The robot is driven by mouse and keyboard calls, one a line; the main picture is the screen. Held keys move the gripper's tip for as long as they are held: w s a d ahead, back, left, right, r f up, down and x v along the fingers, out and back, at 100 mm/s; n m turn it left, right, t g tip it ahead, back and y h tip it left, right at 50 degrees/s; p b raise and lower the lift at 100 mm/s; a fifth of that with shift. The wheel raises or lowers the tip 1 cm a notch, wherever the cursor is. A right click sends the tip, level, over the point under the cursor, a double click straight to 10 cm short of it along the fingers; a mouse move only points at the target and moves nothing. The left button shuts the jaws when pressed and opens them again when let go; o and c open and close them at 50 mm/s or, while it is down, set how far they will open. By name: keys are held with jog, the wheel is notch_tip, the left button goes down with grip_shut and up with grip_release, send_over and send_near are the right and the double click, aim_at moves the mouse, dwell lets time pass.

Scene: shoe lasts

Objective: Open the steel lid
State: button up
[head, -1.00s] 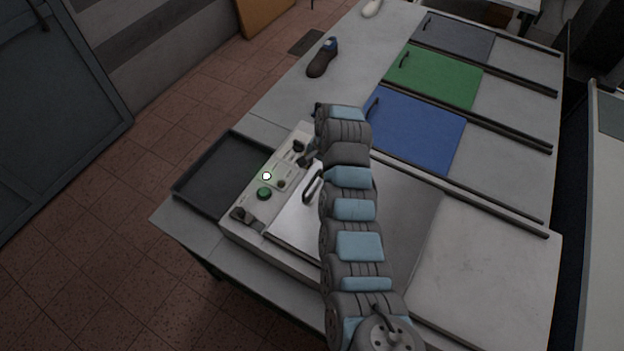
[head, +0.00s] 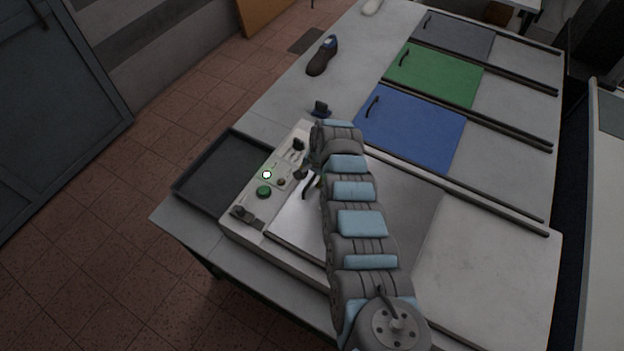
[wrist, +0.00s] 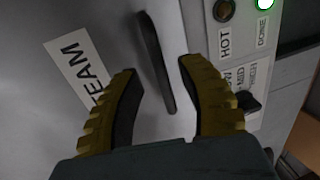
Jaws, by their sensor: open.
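The steel lid (head: 290,222) lies flat and closed on the pale box (head: 253,240) on the table, partly hidden by my arm. Its dark bar handle (head: 311,187) stands near its left edge. In the wrist view, the handle (wrist: 155,62) runs lengthwise between and beyond my two yellow-and-black fingertips, with a gap on each side. My gripper (wrist: 159,64) is open and holds nothing. It is at the handle end of the lid; in the head view my gripper (head: 307,172) is mostly hidden by the arm.
A control panel with a green button (head: 264,192), a lit lamp (head: 267,175) and dark knobs lies left of the lid. A black tray (head: 222,172) is beside it. Blue (head: 415,130), green (head: 436,78) and grey (head: 455,38) panels with handles lie farther back. A shoe (head: 322,56) stands behind.

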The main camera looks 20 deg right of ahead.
jog(key=shift+w+f, duration=0.1)
jog(key=shift+f, duration=0.3)
grip_shut()
jog(key=shift+f, duration=0.1)
